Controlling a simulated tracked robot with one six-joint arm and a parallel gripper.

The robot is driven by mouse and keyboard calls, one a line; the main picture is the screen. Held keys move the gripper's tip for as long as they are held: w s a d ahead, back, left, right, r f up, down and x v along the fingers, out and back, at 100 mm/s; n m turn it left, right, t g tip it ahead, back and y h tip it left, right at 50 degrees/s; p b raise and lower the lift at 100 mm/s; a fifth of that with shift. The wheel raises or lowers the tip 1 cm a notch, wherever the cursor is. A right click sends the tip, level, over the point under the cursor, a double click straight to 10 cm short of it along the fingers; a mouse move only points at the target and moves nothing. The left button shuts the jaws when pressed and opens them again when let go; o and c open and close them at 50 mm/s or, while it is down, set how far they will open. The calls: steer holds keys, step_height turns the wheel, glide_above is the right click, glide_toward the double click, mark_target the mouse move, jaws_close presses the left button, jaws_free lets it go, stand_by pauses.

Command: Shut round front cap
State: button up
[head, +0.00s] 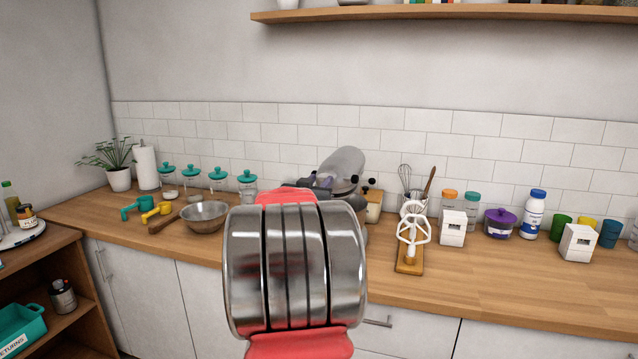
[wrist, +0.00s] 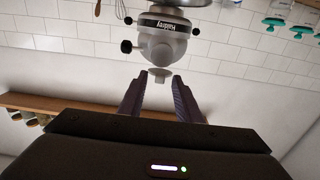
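A grey stand mixer (head: 345,162) stands on the counter behind my arm, which hides most of its body in the head view. The wrist view is upside down and shows the mixer head (wrist: 163,45) with a dark name band and dark side knobs. A small grey piece (wrist: 159,75), which looks like the round front cap, juts from the head toward my gripper. I cannot tell whether it is swung open. My gripper (wrist: 158,84) is open, its two dark fingers apart on either side of that piece, with no clear contact.
A metal bowl (head: 204,216) and teal-lidded jars (head: 218,181) stand left of the mixer. A white beater on a wooden stand (head: 409,262), a white box (head: 452,228) and a purple-lidded pot (head: 500,223) stand to the right. The front right of the counter (head: 500,280) is bare.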

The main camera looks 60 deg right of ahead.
jaws_close()
